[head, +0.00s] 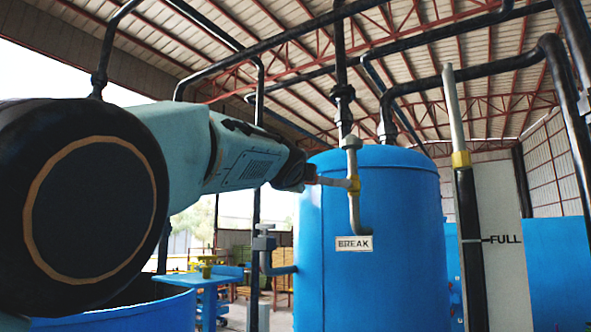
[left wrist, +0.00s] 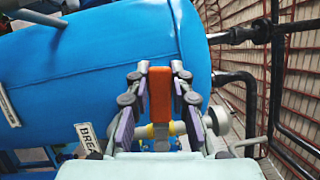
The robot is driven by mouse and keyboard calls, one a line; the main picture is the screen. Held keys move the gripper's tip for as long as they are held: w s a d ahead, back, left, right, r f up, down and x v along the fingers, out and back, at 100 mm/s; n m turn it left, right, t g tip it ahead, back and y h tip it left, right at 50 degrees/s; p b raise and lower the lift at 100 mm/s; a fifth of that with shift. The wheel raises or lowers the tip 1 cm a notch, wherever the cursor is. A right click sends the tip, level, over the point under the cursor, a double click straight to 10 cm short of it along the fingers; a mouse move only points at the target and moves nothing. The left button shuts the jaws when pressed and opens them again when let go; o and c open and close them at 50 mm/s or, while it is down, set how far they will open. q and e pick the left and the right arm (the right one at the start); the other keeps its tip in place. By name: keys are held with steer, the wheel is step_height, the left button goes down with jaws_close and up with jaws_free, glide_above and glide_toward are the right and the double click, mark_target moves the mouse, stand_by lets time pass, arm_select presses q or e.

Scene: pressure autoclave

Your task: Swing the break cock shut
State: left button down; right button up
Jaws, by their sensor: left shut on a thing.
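The break cock (head: 354,186) is a small yellow brass body on the thin grey vertical pipe in front of the blue vessel, above the BREAK label (head: 354,243). In the left wrist view its yellow body (left wrist: 150,131) shows partly behind its orange-red handle (left wrist: 160,95). In the head view the handle stands out to the left, roughly level and across the pipe, its outer end hidden by my gripper. My left gripper (head: 314,180) is shut on the handle; its two fingers (left wrist: 160,75) lie on either side of it. My right gripper is not in view.
The blue vessel (head: 385,280) stands close behind the cock. Black pipes (head: 342,115) run above and down to it. A sight tube with a FULL mark (head: 506,239) stands at the right. A blue table (head: 207,279) is at the lower left.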

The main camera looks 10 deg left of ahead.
arm_select(q)
steer(key=shift+f+n+g, duration=0.3)
steer(key=shift+f+n, duration=0.15)
steer(key=shift+n, duration=0.05)
steer(key=shift+f+n+p, duration=0.4)
steer(key=shift+n, duration=0.1)
steer(key=shift+w+f, duration=0.1)
steer(key=c, duration=1.5)
jaws_free()
steer(key=o, duration=0.3)
steer(key=shift+w+d, duration=0.1)
steer(key=shift+d, duration=0.15)
steer(key=shift+o, duration=0.2)
steer(key=shift+a, duration=0.1)
